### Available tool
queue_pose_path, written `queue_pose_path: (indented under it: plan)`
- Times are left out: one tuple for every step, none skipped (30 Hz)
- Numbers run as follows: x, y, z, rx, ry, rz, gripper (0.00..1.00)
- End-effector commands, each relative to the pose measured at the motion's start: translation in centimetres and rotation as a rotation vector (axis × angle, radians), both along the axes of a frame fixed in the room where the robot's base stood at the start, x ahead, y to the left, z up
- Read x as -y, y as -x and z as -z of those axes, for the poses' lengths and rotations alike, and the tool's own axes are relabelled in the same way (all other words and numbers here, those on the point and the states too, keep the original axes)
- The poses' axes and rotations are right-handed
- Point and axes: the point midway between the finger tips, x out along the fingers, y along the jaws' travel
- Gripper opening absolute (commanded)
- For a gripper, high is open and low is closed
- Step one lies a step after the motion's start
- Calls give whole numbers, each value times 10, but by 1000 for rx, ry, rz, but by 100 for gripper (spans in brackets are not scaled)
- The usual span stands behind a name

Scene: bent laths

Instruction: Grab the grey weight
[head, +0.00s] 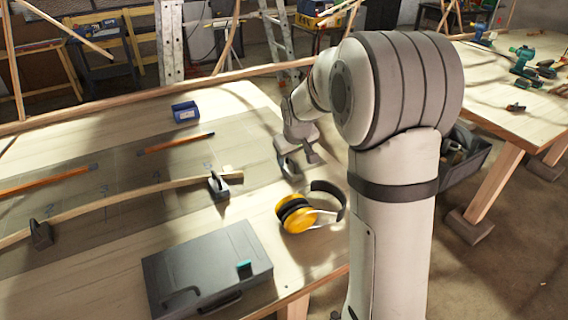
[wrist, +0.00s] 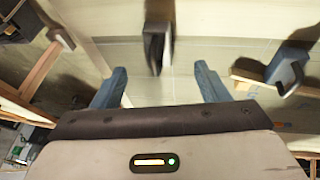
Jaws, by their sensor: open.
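A grey weight (head: 289,168) with a raised handle stands by itself on the workbench, partly hidden by my gripper (head: 300,148) in the head view. In the wrist view the weight (wrist: 154,48) appears ahead of my gripper (wrist: 161,72), roughly centred between its two blue fingers. The fingers are apart and nothing is held. How much height lies between fingertips and weight is hard to tell. A second grey weight (head: 218,186) sits at the end of a bent lath (head: 130,197); a third (head: 41,234) stands farther left along it.
Yellow earmuffs (head: 297,215) lie close in front of the lone weight. A grey tool case (head: 207,268) lies at the front, and a small blue box (head: 185,112) at the back. Orange pencils (head: 178,143) lie on the board. A dark crate (head: 468,172) is beyond my arm.

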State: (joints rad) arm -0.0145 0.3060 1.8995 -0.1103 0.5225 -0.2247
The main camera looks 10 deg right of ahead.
Motion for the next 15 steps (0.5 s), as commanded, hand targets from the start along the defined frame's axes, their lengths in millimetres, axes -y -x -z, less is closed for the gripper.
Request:
queue_pose_path:
  plan:
    - [-1,-11,11,2,6,-12,68]
    - [-2,-16,15,4,8,-18,68]
    - [-2,-23,18,9,12,-25,68]
    - [-2,-26,21,10,13,-29,68]
    - [-3,-28,23,12,14,-32,68]
    - [-3,-31,26,13,16,-34,68]
    - [-3,-33,28,14,17,-36,68]
    - [-3,-35,31,14,17,-37,68]
    - [-2,-37,34,15,17,-37,68]
    - [-2,-39,37,14,17,-37,68]
    - [-2,-40,41,13,17,-37,68]
    - [-2,-42,45,13,17,-37,68]
    - [-2,-43,47,14,17,-37,68]
    - [-2,-45,49,14,17,-36,68]
    - [-2,-46,52,14,17,-36,68]
